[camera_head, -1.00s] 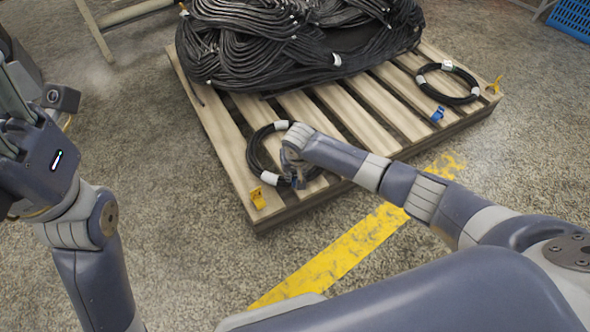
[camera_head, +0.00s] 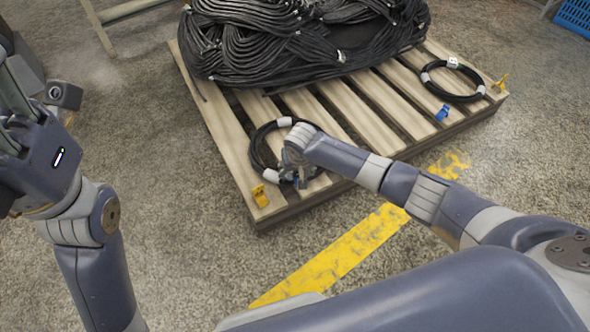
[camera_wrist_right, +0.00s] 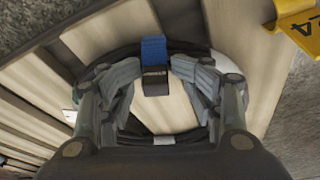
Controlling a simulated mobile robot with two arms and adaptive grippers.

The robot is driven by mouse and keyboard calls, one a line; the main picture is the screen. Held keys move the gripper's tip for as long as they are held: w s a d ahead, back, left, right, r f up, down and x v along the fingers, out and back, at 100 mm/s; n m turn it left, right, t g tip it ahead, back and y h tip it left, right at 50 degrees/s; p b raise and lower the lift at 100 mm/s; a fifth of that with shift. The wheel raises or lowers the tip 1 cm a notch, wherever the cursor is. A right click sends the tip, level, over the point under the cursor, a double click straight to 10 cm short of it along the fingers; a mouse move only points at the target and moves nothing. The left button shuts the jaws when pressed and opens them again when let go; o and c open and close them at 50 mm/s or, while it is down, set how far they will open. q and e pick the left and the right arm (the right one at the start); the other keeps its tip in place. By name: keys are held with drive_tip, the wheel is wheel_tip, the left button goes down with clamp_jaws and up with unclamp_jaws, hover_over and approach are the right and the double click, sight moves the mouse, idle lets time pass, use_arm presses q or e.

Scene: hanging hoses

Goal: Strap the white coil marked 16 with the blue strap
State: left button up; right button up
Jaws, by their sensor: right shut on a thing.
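Two black coils with white bands lie on the pallet, a near one (camera_head: 255,153) and a far one (camera_head: 427,82); I cannot read a 16 on either. My right gripper (camera_head: 299,178) is down over the right side of the near coil and hides part of it. In the right wrist view, my right gripper (camera_wrist_right: 157,78) has its fingers on both sides of a blue strap (camera_wrist_right: 153,50) with a dark buckle, which crosses the coil (camera_wrist_right: 190,46). I cannot tell whether the strap closes around it. My left gripper (camera_head: 14,118) is raised at the left edge, partly cut off.
The wooden pallet (camera_head: 222,125) also bears a large heap of black hoses (camera_head: 300,40). Another blue strap (camera_head: 442,112) lies near the far coil. Yellow tags (camera_head: 260,196) (camera_head: 501,84) stand at the pallet's edge. A blue crate (camera_head: 575,15) is at the back right.

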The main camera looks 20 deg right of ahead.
drive_tip(key=shift+s+d+f, duration=0.35)
drive_tip(key=shift+s+f, duration=0.1)
drive_tip(key=shift+s, duration=0.1)
drive_tip(key=w+v, duration=0.1)
drive_tip(key=v, duration=1.1)
drive_tip(key=shift+a+r, duration=0.2)
drive_tip(key=shift+r, duration=0.25)
